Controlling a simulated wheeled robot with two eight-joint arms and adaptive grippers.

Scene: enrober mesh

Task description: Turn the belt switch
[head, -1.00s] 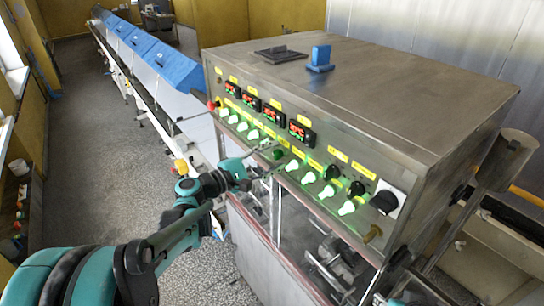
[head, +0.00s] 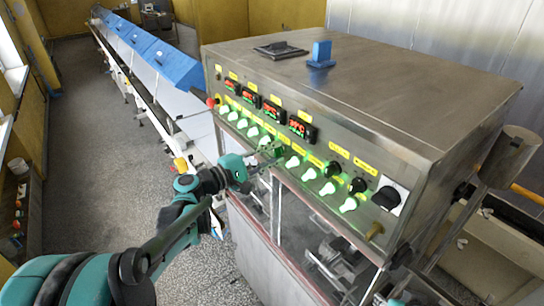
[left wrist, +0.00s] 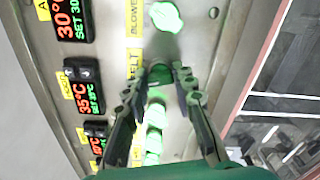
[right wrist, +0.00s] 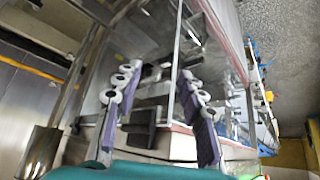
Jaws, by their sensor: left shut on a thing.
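The belt switch (left wrist: 160,73) is a dark green knob beside a yellow label reading "BELT" in the left wrist view. My left gripper (left wrist: 168,80) has one finger on each side of it and is shut on it. In the head view my left gripper (head: 271,153) reaches the middle of the panel's knob row, and its fingers largely hide the switch. My right gripper (right wrist: 160,95) shows only in the right wrist view, with its fingers apart and nothing between them.
Lit green knobs stand close on both sides, such as one knob (head: 292,162). Red displays (head: 301,128) sit above the row, and black knobs (head: 357,186) farther right. A blue block (head: 320,54) stands on the steel cabinet (head: 420,85). Blue-covered conveyor (head: 165,60) runs at the back left.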

